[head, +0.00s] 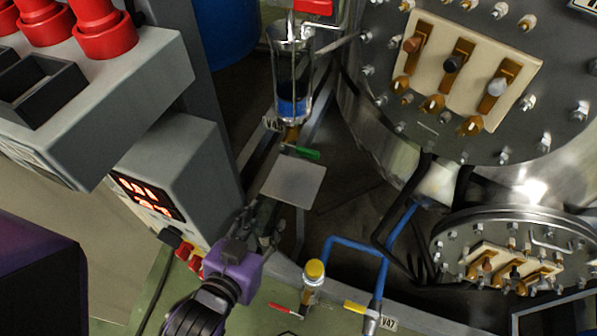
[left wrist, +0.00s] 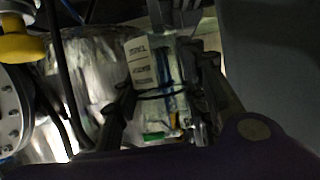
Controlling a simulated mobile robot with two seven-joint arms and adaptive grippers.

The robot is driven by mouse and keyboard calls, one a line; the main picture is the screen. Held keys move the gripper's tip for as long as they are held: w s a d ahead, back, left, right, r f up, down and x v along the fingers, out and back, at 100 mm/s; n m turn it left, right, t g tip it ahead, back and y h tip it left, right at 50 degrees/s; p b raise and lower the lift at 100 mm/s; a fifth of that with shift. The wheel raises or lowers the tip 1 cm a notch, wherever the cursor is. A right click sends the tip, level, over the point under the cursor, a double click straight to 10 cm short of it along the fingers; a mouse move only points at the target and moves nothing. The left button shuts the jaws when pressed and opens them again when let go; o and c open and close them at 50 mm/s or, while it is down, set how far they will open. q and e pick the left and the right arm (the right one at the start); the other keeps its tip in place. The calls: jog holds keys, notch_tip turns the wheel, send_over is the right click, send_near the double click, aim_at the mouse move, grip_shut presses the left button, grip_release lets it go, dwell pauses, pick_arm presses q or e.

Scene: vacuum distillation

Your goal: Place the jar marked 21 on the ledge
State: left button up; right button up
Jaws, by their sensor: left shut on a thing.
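My left gripper (head: 264,222), purple with dark fingers, comes up from below in the head view, just below and left of a flat grey square ledge (head: 293,181). In the left wrist view its fingers (left wrist: 172,108) are on both sides of a clear jar (left wrist: 160,75) with a white printed label, and it is shut on this jar. The label is too small and blurred to read a number. In the head view the clear jar hardly shows between the fingers. I cannot tell whether it touches the ledge. My right gripper is not in view.
A glass vessel (head: 292,75) with blue at its bottom and a green-handled valve (head: 306,153) stand behind the ledge. A grey box with a red display (head: 146,195) is at left. A yellow-capped fitting (head: 314,272) and blue pipe (head: 352,244) are at right. Steel tanks fill the far right.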

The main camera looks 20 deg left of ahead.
pick_arm(q)
jog(key=w, duration=1.4)
jog(key=shift+w+d+r, duration=0.1)
jog(key=shift+d+r, duration=0.05)
jog(key=shift+w, duration=1.1)
jog(key=shift+w+f, duration=0.45)
jog(key=shift+f, duration=0.4)
jog(key=shift+s+r, duration=0.1)
jog(key=o, duration=1.2)
jog(key=shift+f, duration=0.2)
jog(key=shift+o, duration=0.2)
